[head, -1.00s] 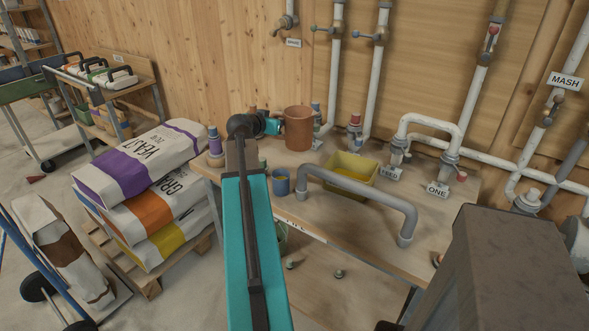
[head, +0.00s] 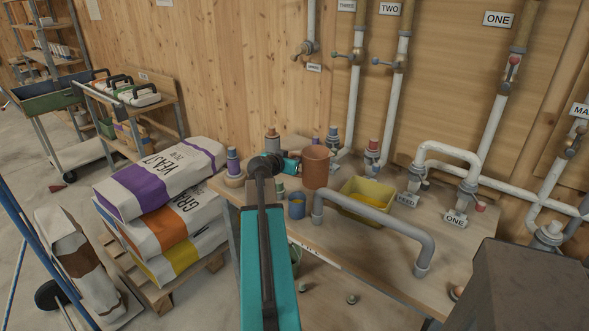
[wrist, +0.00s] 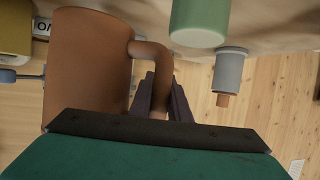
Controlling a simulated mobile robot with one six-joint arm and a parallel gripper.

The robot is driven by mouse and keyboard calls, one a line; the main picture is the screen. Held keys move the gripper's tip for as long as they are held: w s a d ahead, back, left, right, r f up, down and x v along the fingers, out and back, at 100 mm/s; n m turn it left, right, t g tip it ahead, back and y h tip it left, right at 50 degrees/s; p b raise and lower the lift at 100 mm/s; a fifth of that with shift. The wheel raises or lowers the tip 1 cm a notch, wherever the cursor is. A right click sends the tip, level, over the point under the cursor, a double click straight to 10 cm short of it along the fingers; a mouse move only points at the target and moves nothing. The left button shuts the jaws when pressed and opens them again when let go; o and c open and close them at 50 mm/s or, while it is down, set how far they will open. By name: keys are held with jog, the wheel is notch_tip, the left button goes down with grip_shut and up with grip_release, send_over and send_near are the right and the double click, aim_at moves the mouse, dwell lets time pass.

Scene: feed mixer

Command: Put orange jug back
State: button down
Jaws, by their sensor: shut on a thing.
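The orange jug (head: 316,168) is a brown-orange cylinder with a side handle, upright at the workbench's (head: 385,275) back part, left of the yellow bin. In the wrist view the jug (wrist: 88,65) fills the upper left, with its handle (wrist: 152,52) running down between my fingers. My gripper (head: 296,166) comes from the left and is shut on that handle; its fingers also show in the wrist view (wrist: 163,98). I cannot tell whether the jug's base touches the bench.
A yellow bin (head: 348,200) and a grey bent pipe (head: 375,218) lie right of the jug. A blue cup (head: 297,207) stands in front. Several capped bottles, including one with a purple cap (head: 233,161), stand around it. White wall pipes (head: 396,105) rise behind.

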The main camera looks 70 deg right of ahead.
aim_at(282, 181)
jog(key=shift+f, duration=0.15)
jog(key=shift+f+p, duration=0.3)
jog(key=shift+f, duration=1.5)
jog(key=shift+f, duration=0.15)
jog(key=c, duration=1.7)
grip_release()
jog(key=shift+o, duration=0.2)
jog(key=shift+r, duration=0.25)
jog(key=shift+a, duration=0.35)
jog(key=b+v, duration=0.2)
jog(key=v, duration=0.8)
jog(key=shift+a+r+b, duration=0.3)
jog(key=shift+a, duration=0.3)
